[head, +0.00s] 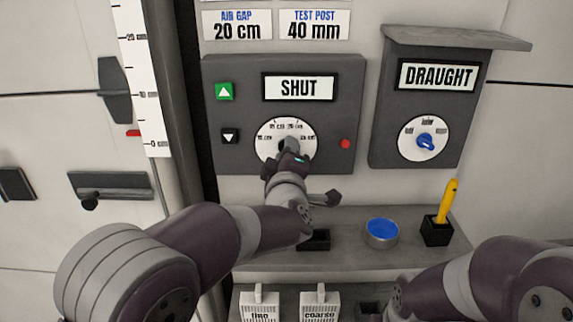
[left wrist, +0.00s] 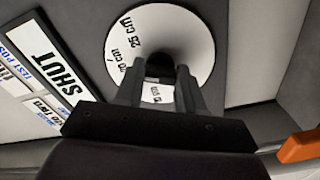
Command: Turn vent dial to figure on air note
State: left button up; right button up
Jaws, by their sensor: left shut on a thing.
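The vent dial (head: 270,133) is a round white face with cm figures on the dark panel under the SHUT display (head: 299,87). My left gripper (head: 291,158) is shut on its dark knob and covers the dial's lower part. In the left wrist view the two fingers (left wrist: 158,88) stand on either side of the knob (left wrist: 158,66); figures such as 25 cm show on the dial face (left wrist: 190,40). The knob's pointer is too hidden to read. The air note (head: 237,25) above reads AIR GAP 20 cm. My right gripper is out of view; only its arm shows.
A TEST POST 40 mm note (head: 314,25) hangs beside the air note. A DRAUGHT box (head: 380,125) with a blue knob (head: 426,141) is at right. Below, a shelf (head: 350,260) holds a blue-filled bowl (head: 382,233) and a yellow tool (head: 447,201) in a black holder.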

pick_arm(q)
jog(key=shift+f+n, duration=0.1)
jog(key=shift+n, duration=0.2)
jog(key=shift+b, duration=0.3)
jog(key=o, duration=1)
jog(key=shift+o, duration=0.2)
jog(key=shift+s, duration=0.1)
jog(key=s, duration=1.2)
jog(key=shift+s, duration=0.3)
